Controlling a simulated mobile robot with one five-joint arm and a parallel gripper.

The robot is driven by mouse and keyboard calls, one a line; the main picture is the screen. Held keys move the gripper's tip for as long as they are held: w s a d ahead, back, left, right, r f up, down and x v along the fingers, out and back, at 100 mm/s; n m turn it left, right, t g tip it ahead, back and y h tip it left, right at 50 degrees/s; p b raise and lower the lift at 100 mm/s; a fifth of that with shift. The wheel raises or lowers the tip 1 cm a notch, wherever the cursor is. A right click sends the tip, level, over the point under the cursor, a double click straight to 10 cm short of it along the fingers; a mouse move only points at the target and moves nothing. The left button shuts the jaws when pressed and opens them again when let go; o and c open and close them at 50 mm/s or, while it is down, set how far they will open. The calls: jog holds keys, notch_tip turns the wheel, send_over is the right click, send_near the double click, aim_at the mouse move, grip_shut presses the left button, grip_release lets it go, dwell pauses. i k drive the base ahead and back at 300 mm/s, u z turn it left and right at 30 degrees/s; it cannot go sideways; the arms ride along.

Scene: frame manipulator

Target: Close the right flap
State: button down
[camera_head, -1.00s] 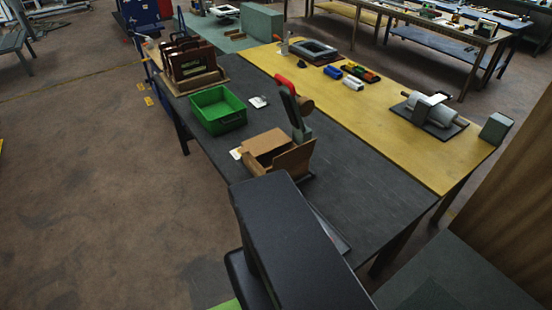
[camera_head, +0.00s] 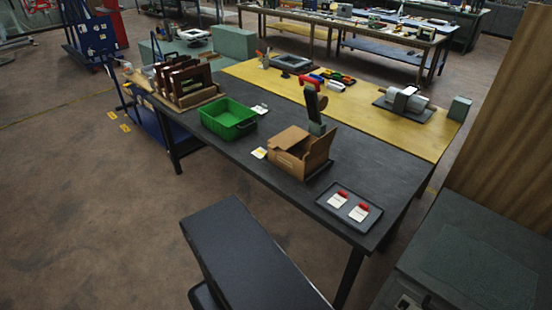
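A brown cardboard box (camera_head: 285,163) stands on the dark grey tabletop (camera_head: 230,155). A panel on its left and back part of the top (camera_head: 288,138) looks flat or nearly so. The right flap (camera_head: 320,150) stands up and slants outward at the box's right side, so the box looks open there. The inside is too small to make out clearly. My gripper is not in view, and nothing touches the box from my side.
A black part of my own body (camera_head: 245,255) fills the lower middle. A tape dispenser with a red handle (camera_head: 309,82) stands behind the box. A green bin (camera_head: 228,118) is to the left. A black tray (camera_head: 349,205) with white cards and red items lies at the near right corner.

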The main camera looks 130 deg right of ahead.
aim_at(319, 146)
jog(key=z, duration=0.25)
jog(key=i, duration=0.1)
jog(key=z, duration=5.65)
jog(key=i, duration=0.15)
jog(key=u, duration=1.95)
jog(key=k, duration=0.1)
jog(key=z, duration=0.45)
jog(key=i, duration=0.95)
jog(key=z, duration=0.2)
